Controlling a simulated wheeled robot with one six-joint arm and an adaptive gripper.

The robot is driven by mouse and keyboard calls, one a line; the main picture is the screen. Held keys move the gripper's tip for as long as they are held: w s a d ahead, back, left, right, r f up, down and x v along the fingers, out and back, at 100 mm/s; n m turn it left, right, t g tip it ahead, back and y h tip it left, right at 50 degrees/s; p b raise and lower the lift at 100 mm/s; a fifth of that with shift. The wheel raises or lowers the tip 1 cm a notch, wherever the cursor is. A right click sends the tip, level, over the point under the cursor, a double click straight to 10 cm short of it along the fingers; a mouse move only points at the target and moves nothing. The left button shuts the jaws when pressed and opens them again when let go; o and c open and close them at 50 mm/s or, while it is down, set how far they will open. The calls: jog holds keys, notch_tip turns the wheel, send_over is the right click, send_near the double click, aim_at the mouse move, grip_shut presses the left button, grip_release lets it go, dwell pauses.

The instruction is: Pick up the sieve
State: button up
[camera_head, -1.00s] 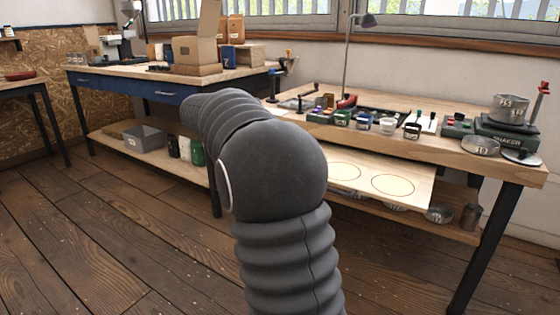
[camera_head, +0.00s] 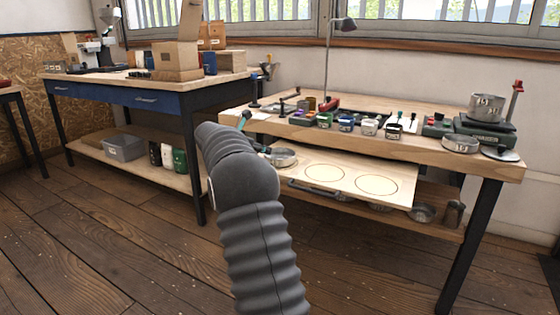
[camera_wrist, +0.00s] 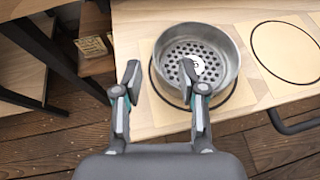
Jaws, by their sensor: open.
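A round metal sieve (camera_wrist: 226,96) with a perforated bottom and a white mark inside sits within the left outlined circle of a pale wooden pull-out board (camera_wrist: 144,22) in the wrist view. In the head view the sieve (camera_head: 283,158) shows at the board's left end, just past my arm. My gripper (camera_wrist: 160,72) is open and empty. In the wrist view its left finger lies outside the sieve's left wall and its right finger overlaps the sieve's inside. I cannot tell how high the fingertips are or whether they touch it. In the head view my arm hides most of the gripper.
The board has two more outlined circles, empty, and a dark handle (camera_head: 316,189) at its front. Another sieve (camera_head: 460,145) and a shaker (camera_head: 486,131) stand on the workbench at right. A blue-drawer table (camera_head: 100,92) stands at left. The floor in front is clear.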

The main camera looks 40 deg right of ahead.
jog(key=shift+x, duration=2.8)
jog(key=shift+w, duration=0.2)
grip_shut()
